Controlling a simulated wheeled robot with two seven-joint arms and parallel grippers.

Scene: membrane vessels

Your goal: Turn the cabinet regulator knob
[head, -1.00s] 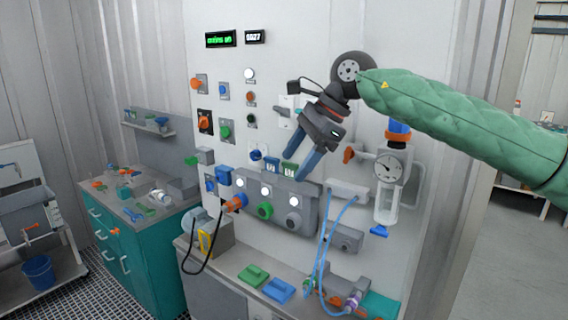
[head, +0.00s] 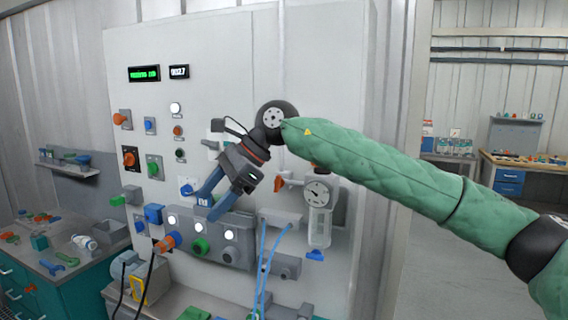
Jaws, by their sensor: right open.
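A pressure gauge (head: 318,191) with a clear body below it is mounted on the right part of the light grey cabinet panel (head: 220,75). An orange knob or lever (head: 280,183) sits just left of the gauge, and a blue piece (head: 315,255) is at the unit's bottom. Which part is the regulator knob I cannot tell; my arm partly covers the unit's top. My right gripper (head: 208,207) is open and empty, fingers pointing down-left in front of the panel, left of the gauge and above a grey box with lit buttons. Whether it touches anything is unclear. My left gripper is out of view.
The grey box (head: 240,232) carries a green knob (head: 200,247) and an orange plug (head: 167,243). Switches and an orange rotary knob (head: 130,158) are on the panel's left. Blue hoses (head: 262,270) hang below. A side bench (head: 60,245) holds loose parts. Open floor lies right.

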